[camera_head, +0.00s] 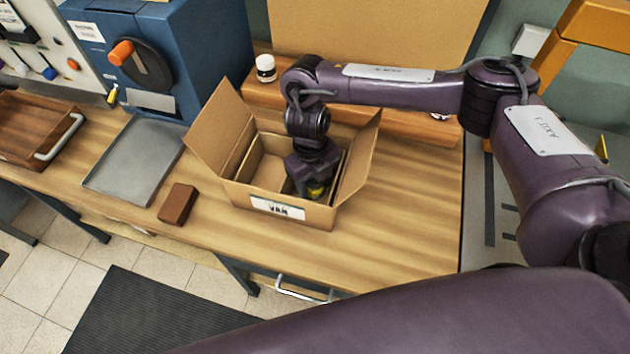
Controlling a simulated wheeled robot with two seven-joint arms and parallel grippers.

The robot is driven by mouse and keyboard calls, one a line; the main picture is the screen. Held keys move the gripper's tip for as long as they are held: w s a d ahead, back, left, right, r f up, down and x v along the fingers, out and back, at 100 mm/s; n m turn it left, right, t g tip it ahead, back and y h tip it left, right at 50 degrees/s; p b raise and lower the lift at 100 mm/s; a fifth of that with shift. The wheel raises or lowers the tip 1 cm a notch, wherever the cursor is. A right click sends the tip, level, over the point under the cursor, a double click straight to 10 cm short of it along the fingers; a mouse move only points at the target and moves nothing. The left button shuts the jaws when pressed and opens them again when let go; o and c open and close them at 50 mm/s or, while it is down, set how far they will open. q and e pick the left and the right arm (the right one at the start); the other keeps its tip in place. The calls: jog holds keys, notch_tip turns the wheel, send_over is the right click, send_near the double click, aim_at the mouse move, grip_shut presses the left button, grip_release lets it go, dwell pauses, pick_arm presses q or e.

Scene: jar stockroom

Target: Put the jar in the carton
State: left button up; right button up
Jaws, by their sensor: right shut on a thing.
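The open cardboard carton (240,192) stands on the wooden table with its flaps spread outward. A label reading "VAN" is on its front. My right gripper (314,186) reaches down into the right part of the carton and is shut on the jar (317,191). My left gripper is not in view.
A white-lidded jar (265,68) stands on the raised ledge behind the carton. A brown block (178,204), a grey metal tray (135,160) and a wooden tray (42,118) lie to the left. A blue machine (185,50) stands behind them. The table right of the carton is clear.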

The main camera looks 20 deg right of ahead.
jog(key=shift+f, duration=0.2)
jog(key=o, duration=0.8)
jog(key=shift+o, duration=0.2)
jog(key=r, duration=0.4)
jog(key=w+r, duration=0.1)
jog(key=r, duration=0.7)
jog(key=shift+w+a+r+p, duration=0.2)
jog(key=shift+p, duration=0.2)
